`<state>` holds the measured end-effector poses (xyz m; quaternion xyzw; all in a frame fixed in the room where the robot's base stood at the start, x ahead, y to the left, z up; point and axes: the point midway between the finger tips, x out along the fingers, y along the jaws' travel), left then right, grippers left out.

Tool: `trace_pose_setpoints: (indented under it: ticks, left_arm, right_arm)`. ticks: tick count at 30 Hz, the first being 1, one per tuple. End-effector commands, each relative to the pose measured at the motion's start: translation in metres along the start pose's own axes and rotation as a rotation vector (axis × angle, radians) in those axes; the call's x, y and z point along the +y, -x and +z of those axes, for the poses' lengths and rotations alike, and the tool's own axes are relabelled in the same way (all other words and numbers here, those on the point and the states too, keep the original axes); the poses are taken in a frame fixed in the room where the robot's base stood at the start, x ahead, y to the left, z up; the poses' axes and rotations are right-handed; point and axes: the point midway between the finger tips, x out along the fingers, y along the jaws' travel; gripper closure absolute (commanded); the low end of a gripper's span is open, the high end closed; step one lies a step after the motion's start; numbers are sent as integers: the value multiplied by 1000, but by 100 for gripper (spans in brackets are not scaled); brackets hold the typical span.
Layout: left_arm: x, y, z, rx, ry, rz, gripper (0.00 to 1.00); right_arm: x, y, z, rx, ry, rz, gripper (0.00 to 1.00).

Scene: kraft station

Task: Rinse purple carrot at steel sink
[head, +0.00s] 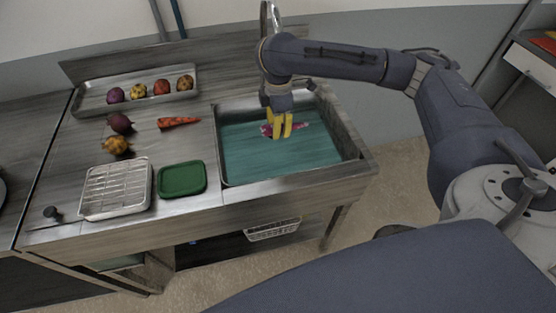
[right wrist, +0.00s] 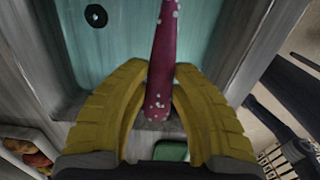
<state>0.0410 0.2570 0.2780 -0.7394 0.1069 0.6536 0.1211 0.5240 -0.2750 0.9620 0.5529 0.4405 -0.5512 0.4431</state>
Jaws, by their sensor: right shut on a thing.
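The purple carrot (right wrist: 163,60) is held between the yellow fingers of my right gripper (right wrist: 160,95), with pale spots on its skin. In the head view the carrot (head: 300,126) shows behind the fingers of my right gripper (head: 282,128), over the basin of the steel sink (head: 224,160). The sink has a teal floor, and a dark drain shows in the right wrist view. The tap (head: 266,20) rises behind the sink, partly hidden by my right arm. I cannot tell whether water runs. My left gripper is not in view.
A steel tray (head: 140,101) with several round vegetables stands at the back left. A purple beet (head: 120,123), a yellow vegetable (head: 116,145) and an orange carrot (head: 178,122) lie on the counter.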

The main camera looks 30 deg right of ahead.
Motion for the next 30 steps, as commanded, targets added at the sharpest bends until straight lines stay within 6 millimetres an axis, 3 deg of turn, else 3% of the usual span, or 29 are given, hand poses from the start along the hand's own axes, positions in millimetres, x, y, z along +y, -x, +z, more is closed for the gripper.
trace_pose_setpoints:
  ticks: [14,30]
  left_arm:
    - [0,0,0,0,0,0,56]
    - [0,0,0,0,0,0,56]
  right_arm:
    - [0,1,0,0,0,1,100]
    - [1,38,0,0,1,2,100]
